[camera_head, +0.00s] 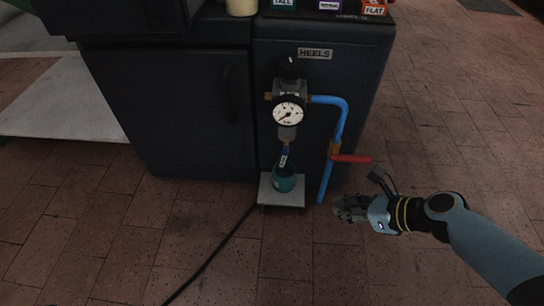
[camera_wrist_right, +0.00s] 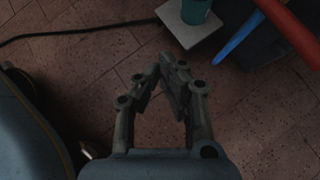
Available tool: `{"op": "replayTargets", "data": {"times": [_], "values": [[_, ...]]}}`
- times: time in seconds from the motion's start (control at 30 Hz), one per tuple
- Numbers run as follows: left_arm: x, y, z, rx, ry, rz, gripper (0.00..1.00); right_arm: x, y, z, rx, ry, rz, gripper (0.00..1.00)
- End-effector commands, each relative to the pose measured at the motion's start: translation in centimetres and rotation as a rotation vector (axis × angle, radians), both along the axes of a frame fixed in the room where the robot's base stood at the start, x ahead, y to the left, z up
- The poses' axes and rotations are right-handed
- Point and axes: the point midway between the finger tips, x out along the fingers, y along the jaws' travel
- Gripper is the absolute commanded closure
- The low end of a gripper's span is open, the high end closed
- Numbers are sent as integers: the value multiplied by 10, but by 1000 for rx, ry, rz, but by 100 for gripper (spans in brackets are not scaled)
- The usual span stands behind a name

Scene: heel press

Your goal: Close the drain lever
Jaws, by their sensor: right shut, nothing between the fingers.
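The drain lever (camera_head: 352,159) is a red handle on a brass valve (camera_head: 334,150) in the blue pipe (camera_head: 343,118), on the front of the dark machine. It sticks out to the right, roughly level, across the pipe. In the right wrist view the red lever (camera_wrist_right: 290,30) shows at the upper right, beside the blue pipe end (camera_wrist_right: 238,38). My right gripper (camera_head: 338,208) is shut and empty, low in front of the machine, below the lever and apart from it. Its closed fingertips (camera_wrist_right: 168,68) show over the floor in the wrist view. My left gripper is not in view.
A teal cup (camera_head: 284,178) stands on a small grey shelf (camera_head: 282,200) under the gauge (camera_head: 288,113). A black cable (camera_head: 213,252) runs along the brick floor. Coloured boxes sit on the machine top. The floor right of the machine is clear.

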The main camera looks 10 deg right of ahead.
Motion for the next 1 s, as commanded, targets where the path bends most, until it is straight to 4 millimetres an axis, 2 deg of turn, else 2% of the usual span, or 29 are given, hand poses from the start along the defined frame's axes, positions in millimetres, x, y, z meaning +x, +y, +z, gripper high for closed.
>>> {"op": "replayTargets", "data": {"times": [0.03,0.1,0.23,0.67,1.0], "values": [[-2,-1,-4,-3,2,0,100,16,-5,-4,6,-12,-10,100],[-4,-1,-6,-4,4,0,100,35,-8,1,5,-34,-12,100],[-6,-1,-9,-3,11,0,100,54,-10,10,0,-66,-8,100],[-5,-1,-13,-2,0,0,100,58,-8,10,-2,-72,-5,100],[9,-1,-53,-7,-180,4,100,76,8,-13,-1,-68,-4,100]]}}
